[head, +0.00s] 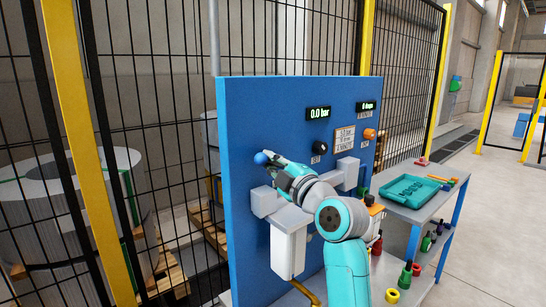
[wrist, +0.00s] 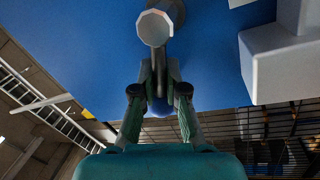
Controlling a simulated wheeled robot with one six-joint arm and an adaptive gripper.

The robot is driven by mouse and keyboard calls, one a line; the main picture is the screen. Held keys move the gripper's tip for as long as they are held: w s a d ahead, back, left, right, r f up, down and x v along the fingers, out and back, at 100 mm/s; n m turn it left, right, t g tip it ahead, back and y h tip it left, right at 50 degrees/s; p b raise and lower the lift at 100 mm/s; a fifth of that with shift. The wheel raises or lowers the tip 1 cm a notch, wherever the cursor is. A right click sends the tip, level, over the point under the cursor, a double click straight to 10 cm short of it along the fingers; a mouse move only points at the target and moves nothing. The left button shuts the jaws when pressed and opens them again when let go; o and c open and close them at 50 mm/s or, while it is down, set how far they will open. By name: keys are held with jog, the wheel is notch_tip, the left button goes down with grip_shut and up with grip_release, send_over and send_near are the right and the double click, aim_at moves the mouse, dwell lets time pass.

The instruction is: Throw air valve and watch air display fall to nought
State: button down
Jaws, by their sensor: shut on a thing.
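The air display (head: 318,113) on the blue panel reads 0.0 bar in green. The air valve shows in the wrist view as a pale round body (wrist: 154,27) with a lever running down between my fingers. The lever ends in a blue knob (head: 261,158), which also shows in the wrist view (wrist: 159,106). My gripper (wrist: 160,76) is shut on the lever. In the head view my gripper (head: 275,166) is at the left part of the panel, just right of the knob. The valve body is hidden there behind my gripper.
The blue panel (head: 250,110) also carries a second green display (head: 368,107), a black knob (head: 320,147), an orange button (head: 369,134) and pale boxes (head: 288,250). A bench with a teal tray (head: 414,190) stands at right. Mesh fencing is behind; open floor lies right.

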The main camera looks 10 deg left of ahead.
jog(key=shift+s+a+f+n+g+y, duration=0.1)
jog(key=shift+f+n+g+y, duration=0.35)
jog(key=shift+n, duration=0.85)
jog(key=shift+f+n+g+y, duration=0.15)
jog(key=shift+f+n, duration=0.45)
jog(key=shift+n, duration=0.7)
jog(key=c, duration=1.2)
grip_release()
jog(key=v, duration=1.2)
jog(key=shift+s, duration=0.1)
